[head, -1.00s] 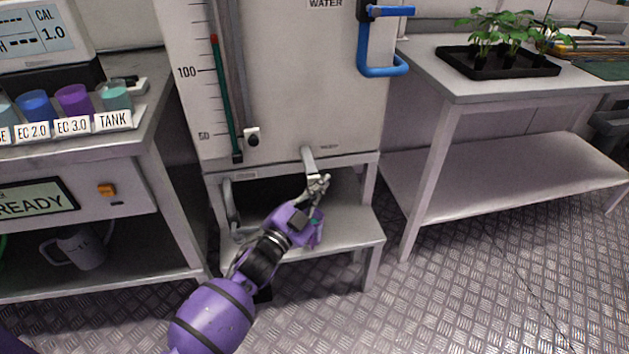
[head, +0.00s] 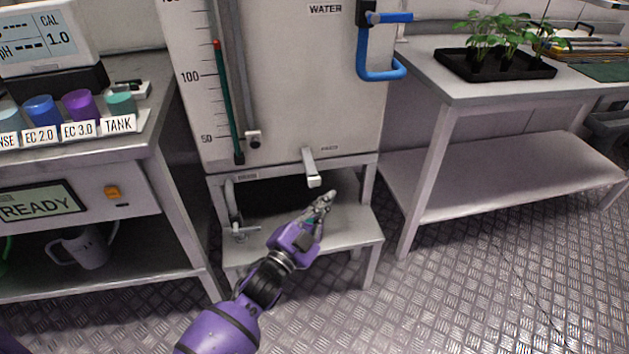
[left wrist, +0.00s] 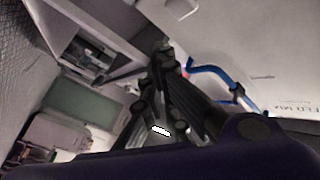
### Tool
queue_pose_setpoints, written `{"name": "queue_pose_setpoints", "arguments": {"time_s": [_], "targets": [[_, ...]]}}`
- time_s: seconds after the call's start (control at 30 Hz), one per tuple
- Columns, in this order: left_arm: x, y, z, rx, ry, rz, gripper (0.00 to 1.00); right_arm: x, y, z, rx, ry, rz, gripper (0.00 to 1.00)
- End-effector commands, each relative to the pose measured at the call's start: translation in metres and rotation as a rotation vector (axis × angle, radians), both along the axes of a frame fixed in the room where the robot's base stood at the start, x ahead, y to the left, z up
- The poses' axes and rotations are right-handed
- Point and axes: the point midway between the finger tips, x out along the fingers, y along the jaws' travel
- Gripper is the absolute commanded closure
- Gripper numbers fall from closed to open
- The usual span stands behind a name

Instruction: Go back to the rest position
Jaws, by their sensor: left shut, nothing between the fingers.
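My left gripper (head: 322,202) is shut and empty. It is just below and slightly right of the grey spout (head: 312,168) on the front of the white water tank (head: 290,85), above the low metal stand's shelf (head: 345,228), and apart from the spout. Its dark fingers (left wrist: 165,75) also show in the left wrist view, with the blue pipe handle (left wrist: 212,72) beyond them. My purple left arm reaches in from the bottom of the head view. My right gripper is in neither view.
A bench with several labelled cups (head: 78,105) and a READY display (head: 40,202) stands at the left. At the right, a table (head: 470,90) carries a black plant tray (head: 495,66). The floor at front right is clear.

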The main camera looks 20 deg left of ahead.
Motion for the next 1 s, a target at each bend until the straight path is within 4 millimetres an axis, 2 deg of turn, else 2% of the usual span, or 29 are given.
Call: {"name": "queue_pose_setpoints", "arguments": {"time_s": [0.17, 0.57, 0.67, 0.77, 0.87, 1.0], "targets": [[-0.009, -0.006, 0.001, 0.002, -0.003, 0.000, 1.00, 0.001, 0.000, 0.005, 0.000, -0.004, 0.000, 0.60], [-0.008, -0.006, 0.000, -0.001, -0.001, -0.001, 1.00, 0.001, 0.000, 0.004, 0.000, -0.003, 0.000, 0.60], [-0.007, -0.003, -0.005, -0.019, 0.031, 0.011, 1.00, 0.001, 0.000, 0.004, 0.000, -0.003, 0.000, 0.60], [-0.005, -0.004, -0.003, -0.079, 0.083, 0.029, 1.00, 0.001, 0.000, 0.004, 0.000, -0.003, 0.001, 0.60], [-0.039, -0.004, -0.037, -0.165, 0.223, 0.060, 1.00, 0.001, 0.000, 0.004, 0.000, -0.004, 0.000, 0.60], [-0.101, -0.001, -0.090, -0.252, 0.410, 0.105, 1.00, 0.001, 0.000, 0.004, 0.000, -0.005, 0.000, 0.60]]}}
